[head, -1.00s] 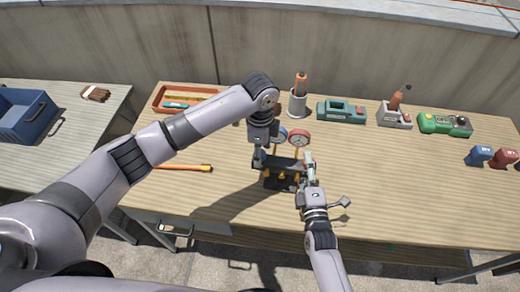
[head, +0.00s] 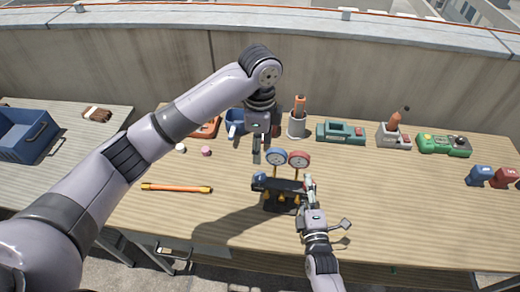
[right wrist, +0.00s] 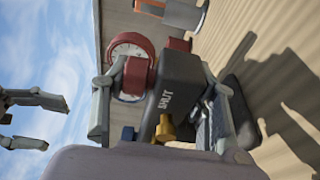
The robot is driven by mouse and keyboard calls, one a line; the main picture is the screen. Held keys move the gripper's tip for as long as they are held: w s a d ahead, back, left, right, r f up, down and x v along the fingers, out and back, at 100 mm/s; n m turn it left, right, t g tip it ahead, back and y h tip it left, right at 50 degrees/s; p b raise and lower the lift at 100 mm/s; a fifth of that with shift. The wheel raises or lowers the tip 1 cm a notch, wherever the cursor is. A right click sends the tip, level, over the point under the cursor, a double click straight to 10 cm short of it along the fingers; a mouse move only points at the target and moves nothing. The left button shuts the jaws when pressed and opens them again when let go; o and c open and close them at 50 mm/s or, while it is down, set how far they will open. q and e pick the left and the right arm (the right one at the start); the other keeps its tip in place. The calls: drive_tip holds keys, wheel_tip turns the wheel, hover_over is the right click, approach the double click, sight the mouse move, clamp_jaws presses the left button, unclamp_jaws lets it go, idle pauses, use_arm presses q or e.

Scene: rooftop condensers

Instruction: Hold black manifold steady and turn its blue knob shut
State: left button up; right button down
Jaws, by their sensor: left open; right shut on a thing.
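The black manifold (head: 284,186) stands upright on the wooden table, with a blue gauge (head: 276,157), a red gauge (head: 299,159) and yellow fittings below. Its blue knob (head: 259,179) is at the left end. My right gripper (head: 309,187) is shut on the manifold's right end; in the right wrist view the word SHUT is on its black body (right wrist: 180,85), beside a red knob (right wrist: 138,78). My left gripper (head: 262,149) is open and empty, above and behind the blue knob, apart from it. Its fingers also show in the right wrist view (right wrist: 28,120).
An orange stick (head: 176,188) lies left of the manifold. A blue mug (head: 235,121), a cup with an orange-handled tool (head: 297,125), a teal device (head: 341,132) and a green device (head: 444,145) stand behind.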

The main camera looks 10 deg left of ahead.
drive_tip(key=c, duration=0.6)
unclamp_jaws()
drive_tip(key=shift+o, duration=0.7)
drive_tip(key=o, duration=0.3)
drive_tip(key=p+v, duration=0.3)
drive_tip(key=v, duration=0.6)
